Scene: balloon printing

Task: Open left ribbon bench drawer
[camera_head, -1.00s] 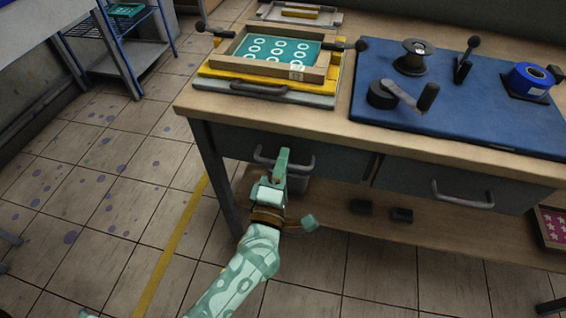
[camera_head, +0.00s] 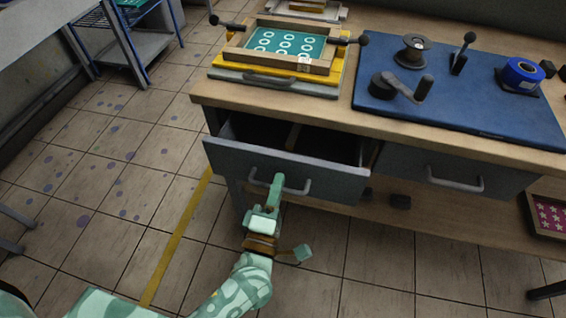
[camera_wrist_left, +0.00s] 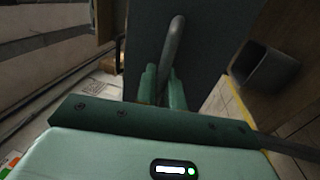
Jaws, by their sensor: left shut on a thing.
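The left ribbon bench drawer (camera_head: 235,161) is grey and stands pulled out from under the bench top, with its dark inside and a divider showing. Its bar handle (camera_head: 297,189) is on the front face. My left gripper (camera_head: 276,186) is shut on the handle near its left part. In the left wrist view, the handle (camera_wrist_left: 173,45) runs up from between the two green fingers (camera_wrist_left: 163,82), against the dark drawer front (camera_wrist_left: 205,35). The right gripper is not in view.
The right drawer (camera_head: 450,170) is closed. On the bench (camera_head: 340,115) are a printing frame (camera_head: 285,43) and a blue board (camera_head: 465,100) with a crank and spools. The tiled floor (camera_head: 120,185) at left is clear.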

